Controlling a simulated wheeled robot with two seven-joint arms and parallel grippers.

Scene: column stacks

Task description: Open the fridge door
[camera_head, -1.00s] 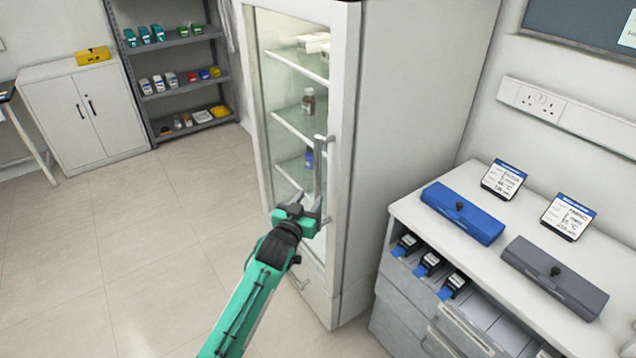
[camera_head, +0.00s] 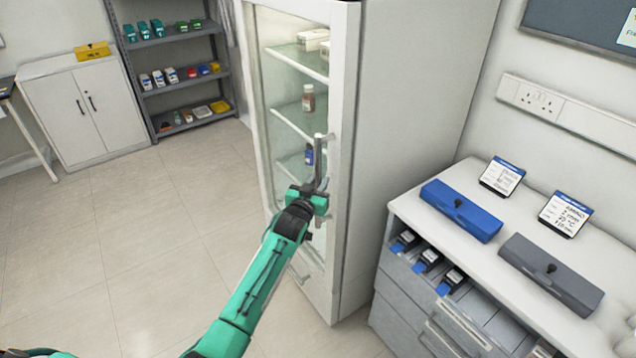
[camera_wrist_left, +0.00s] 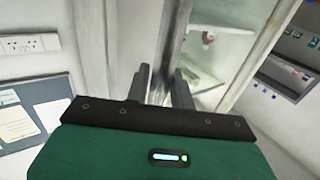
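The tall white fridge (camera_head: 420,110) stands in the middle with its glass door (camera_head: 288,90) closed. A vertical metal handle (camera_head: 319,150) runs along the door's right edge. My left gripper (camera_head: 308,190) is at the lower part of this handle. In the left wrist view the two dark fingers (camera_wrist_left: 162,88) stand on either side of the handle bar (camera_wrist_left: 172,45). The views do not show clearly whether they press on it. My right gripper is not in view.
A counter (camera_head: 405,212) with a blue box (camera_head: 462,211) and a grey box (camera_head: 551,272) stands right of the fridge. A shelf rack (camera_head: 180,88) and white cabinet (camera_head: 88,112) stand at the back left. The floor (camera_head: 150,225) left of the fridge is clear.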

